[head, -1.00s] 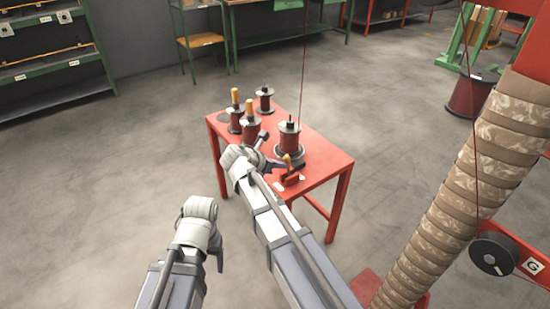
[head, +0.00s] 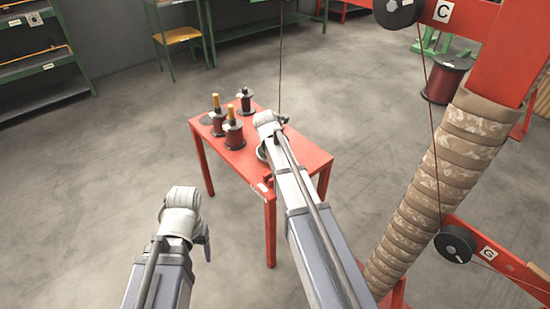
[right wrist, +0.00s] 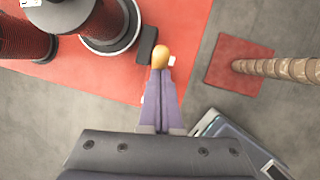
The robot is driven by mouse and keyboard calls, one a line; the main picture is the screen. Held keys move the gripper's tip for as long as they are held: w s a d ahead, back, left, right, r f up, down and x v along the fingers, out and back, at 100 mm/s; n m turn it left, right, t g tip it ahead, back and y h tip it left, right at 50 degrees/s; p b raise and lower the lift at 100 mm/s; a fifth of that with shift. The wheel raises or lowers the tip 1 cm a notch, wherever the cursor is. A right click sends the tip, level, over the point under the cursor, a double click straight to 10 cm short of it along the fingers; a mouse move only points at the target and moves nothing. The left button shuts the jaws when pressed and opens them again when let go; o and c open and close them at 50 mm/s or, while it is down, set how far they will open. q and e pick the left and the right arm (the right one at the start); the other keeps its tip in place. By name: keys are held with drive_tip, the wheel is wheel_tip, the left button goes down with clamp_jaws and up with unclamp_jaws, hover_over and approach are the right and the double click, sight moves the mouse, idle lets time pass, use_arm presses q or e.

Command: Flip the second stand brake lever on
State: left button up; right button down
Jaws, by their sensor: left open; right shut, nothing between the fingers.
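In the right wrist view a lever with a yellow-orange knob (right wrist: 161,56) stands at the edge of the red table, beside a black block (right wrist: 147,44). My right gripper (right wrist: 160,74) is shut and empty, its fingertips right at the knob; I cannot tell whether they touch. A dark red spool (right wrist: 100,22) on a round base is just left of the lever. In the head view my right arm covers the lever and most of that spool. My left gripper (head: 207,248) is open and empty, low at left, away from the table.
The red table (head: 257,178) also carries several smaller spools, two with yellow tops (head: 233,131). At right stand a tan wrapped column (head: 440,190) and red arms with black pulleys marked C (head: 397,12) and G (head: 456,244). The floor left of the table is clear.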

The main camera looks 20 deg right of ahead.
drive_tip(key=shift+w+d, duration=0.1)
drive_tip(key=shift+d, duration=0.2)
idle(0.4)
drive_tip(key=shift+a+r, duration=0.1)
drive_tip(key=shift+r, duration=0.05)
drive_tip(key=shift+s+a+r+p, duration=0.3)
drive_tip(key=shift+a+p, duration=0.1)
drive_tip(key=a+p+v, duration=0.1)
drive_tip(key=p+v, duration=0.9)
drive_tip(key=v, duration=0.2)
drive_tip(key=shift+s+f+p, duration=0.25)
drive_tip(key=shift+s+p, duration=0.1)
drive_tip(key=shift+p, duration=0.05)
drive_tip(key=shift+a, duration=0.1)
